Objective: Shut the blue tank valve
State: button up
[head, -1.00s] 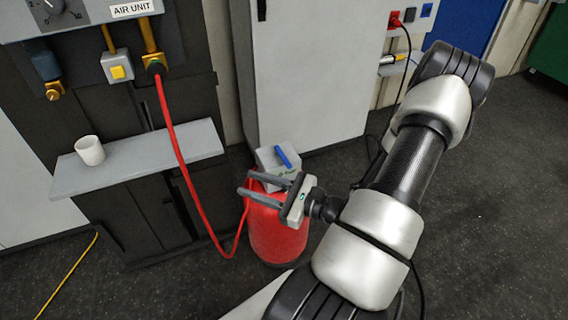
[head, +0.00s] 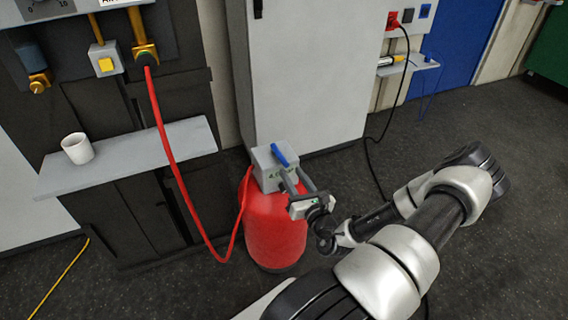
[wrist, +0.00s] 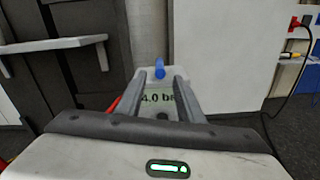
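The red tank (head: 272,232) stands on the dark floor in front of the grey cabinet. A grey box (head: 266,178) sits on its top, with the blue valve handle (head: 280,154) on the box's upper face. The wrist view shows the blue handle (wrist: 159,68) end-on, above the grey box face (wrist: 150,84) with a partly hidden "4.0" reading. My gripper (head: 292,181) is open, its two fingers apart and pointing at the front of the box, below the handle. In the wrist view the fingers (wrist: 163,82) flank the reading, with nothing held between them. Whether they touch the box I cannot tell.
A red hose (head: 172,165) runs from the air unit down to the tank's left side. A grey shelf (head: 120,163) with a white cup (head: 77,148) juts out at left. The tall grey cabinet (head: 305,75) stands close behind the tank. Open floor lies at right.

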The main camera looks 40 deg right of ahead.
aim_at(281, 156)
jog(key=b+x, duration=0.1)
jog(key=x, duration=0.6)
jog(key=shift+w, duration=0.25)
grip_shut()
